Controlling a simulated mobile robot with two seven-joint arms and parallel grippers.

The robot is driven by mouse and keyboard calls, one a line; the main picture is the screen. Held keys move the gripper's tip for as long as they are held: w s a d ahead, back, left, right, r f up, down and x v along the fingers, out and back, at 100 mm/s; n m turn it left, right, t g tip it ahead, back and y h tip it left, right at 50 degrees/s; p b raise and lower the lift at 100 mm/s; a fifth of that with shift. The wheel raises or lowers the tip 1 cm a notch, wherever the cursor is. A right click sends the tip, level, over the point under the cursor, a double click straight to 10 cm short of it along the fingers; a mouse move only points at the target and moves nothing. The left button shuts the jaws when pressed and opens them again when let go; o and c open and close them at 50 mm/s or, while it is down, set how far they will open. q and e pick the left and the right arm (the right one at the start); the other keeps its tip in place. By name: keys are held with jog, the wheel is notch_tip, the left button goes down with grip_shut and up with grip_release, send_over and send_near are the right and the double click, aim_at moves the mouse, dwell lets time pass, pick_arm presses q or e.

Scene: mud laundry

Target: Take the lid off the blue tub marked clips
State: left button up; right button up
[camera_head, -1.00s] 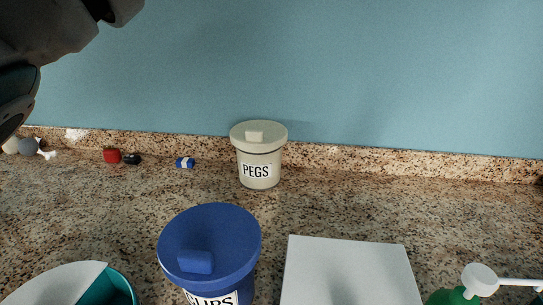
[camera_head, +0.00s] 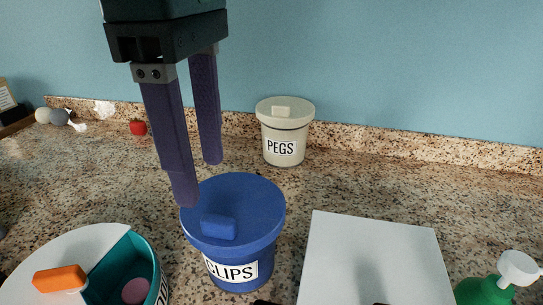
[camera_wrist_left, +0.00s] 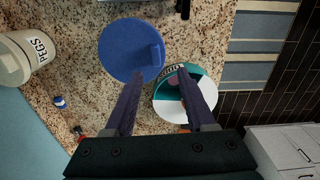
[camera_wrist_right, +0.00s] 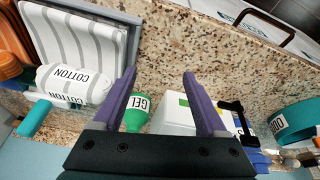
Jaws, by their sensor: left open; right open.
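The blue tub marked CLIPS (camera_head: 240,268) stands upright on the granite counter at the lower middle of the head view. Its round blue lid (camera_head: 258,197) with a block-shaped knob (camera_head: 219,226) sits on top. The lid also shows in the left wrist view (camera_wrist_left: 122,50), with its knob (camera_wrist_left: 155,54) toward the fingers. My left gripper (camera_head: 199,183) points down with its fingers apart and empty, over the left and far side of the lid in the picture. Whether a fingertip touches the lid, I cannot tell. My right gripper (camera_wrist_right: 159,73) is open and empty.
A cream tub marked PEGS (camera_head: 284,140) stands behind. A round white-and-teal container (camera_head: 150,262) is close on the left, with an orange block (camera_head: 60,279) on its white part. A white box (camera_head: 370,250) and a green pump bottle (camera_head: 485,290) stand on the right.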

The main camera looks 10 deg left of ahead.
aim_at(218, 219)
pick_arm(q)
jog(key=shift+f, duration=0.95)
pick_arm(e)
jog(key=shift+r, duration=0.2)
pick_arm(q)
jog(key=f, duration=0.1)
jog(key=f+p, duration=0.1)
jog(key=f, duration=0.2)
jog(key=shift+w+d+f+p, duration=0.2)
jog(key=shift+w+f+p, duration=0.1)
jog(key=shift+f, duration=0.45)
pick_arm(e)
jog(key=shift+r, duration=0.7)
pick_arm(q)
grip_shut()
